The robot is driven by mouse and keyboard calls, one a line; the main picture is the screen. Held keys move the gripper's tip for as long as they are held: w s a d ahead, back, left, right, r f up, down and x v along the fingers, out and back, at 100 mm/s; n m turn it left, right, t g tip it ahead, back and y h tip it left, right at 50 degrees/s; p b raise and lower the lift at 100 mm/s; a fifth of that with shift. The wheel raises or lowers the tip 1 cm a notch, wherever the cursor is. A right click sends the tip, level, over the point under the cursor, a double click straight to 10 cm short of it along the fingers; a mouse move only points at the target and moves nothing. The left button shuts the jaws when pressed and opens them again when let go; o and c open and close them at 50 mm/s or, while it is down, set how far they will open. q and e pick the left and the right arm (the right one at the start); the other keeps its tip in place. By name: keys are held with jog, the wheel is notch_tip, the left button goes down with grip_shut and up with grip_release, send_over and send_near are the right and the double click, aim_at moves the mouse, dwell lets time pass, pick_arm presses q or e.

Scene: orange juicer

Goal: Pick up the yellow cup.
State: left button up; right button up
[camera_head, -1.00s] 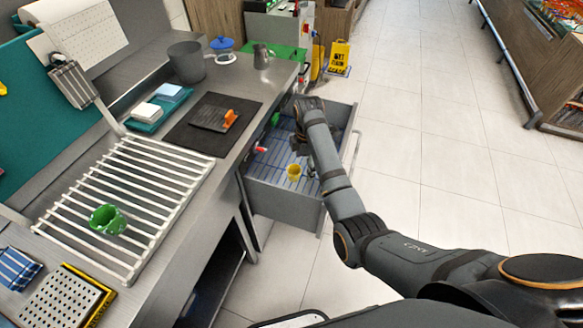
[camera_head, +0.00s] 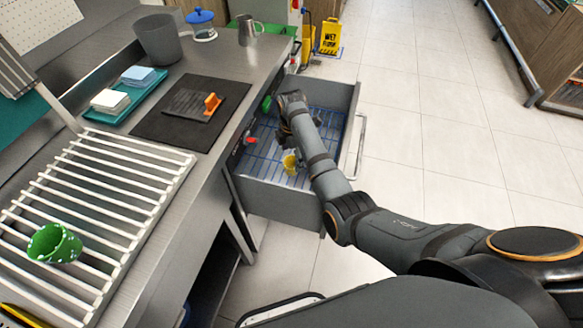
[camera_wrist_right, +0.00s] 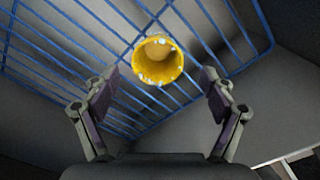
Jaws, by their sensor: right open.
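The yellow cup (camera_head: 289,165) stands on a blue wire rack (camera_head: 262,167) inside the open drawer (camera_head: 284,200). In the right wrist view the yellow cup (camera_wrist_right: 158,60) has white marks on its rim and its open mouth faces the camera. My right gripper (camera_wrist_right: 157,95) is open and empty; its two fingers are spread to either side, just below the cup in that picture, with no contact visible. In the head view my right arm reaches into the drawer and hides part of the cup, and its fingertips are hard to make out. My left gripper is not in view.
A green spotted cup (camera_head: 54,245) rests on the white slatted rack (camera_head: 105,195) on the counter. Inside the drawer lie a red item (camera_head: 250,140) and a green item (camera_head: 267,104). The drawer walls surround my right gripper. Open tiled floor (camera_head: 450,150) lies to the right.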

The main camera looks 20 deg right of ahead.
aim_at(292, 166)
jog(key=shift+w+f, duration=0.1)
jog(key=shift+f, duration=0.45)
notch_tip(292, 166, down, 5)
jog(key=shift+w+f+b, duration=0.1)
jog(key=shift+b, duration=0.35)
jog(key=c, duration=1.3)
